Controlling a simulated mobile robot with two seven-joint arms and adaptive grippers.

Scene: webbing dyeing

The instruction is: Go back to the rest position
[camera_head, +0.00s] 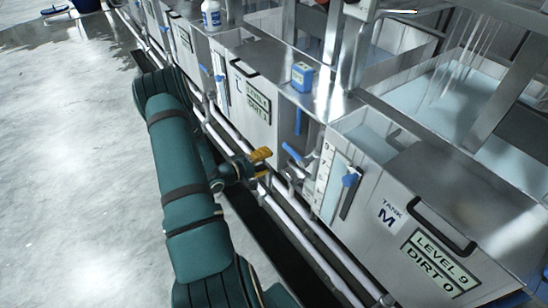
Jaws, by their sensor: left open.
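My left gripper (263,163) shows near the middle of the head view, with yellow fingertips. It is open, with nothing between the fingers. It hangs in front of the tank row, by the white pipes (287,216), at the end of my green left arm; I cannot tell whether it touches them. My right gripper is not in view.
Tank M (371,226) stands at the right, labelled "LEVEL 9 DIRT 0". Another labelled tank (246,113) stands farther back. A blue box (302,77) and a bottle (211,15) sit on the metal ledge. Open grey floor (70,170) lies at the left.

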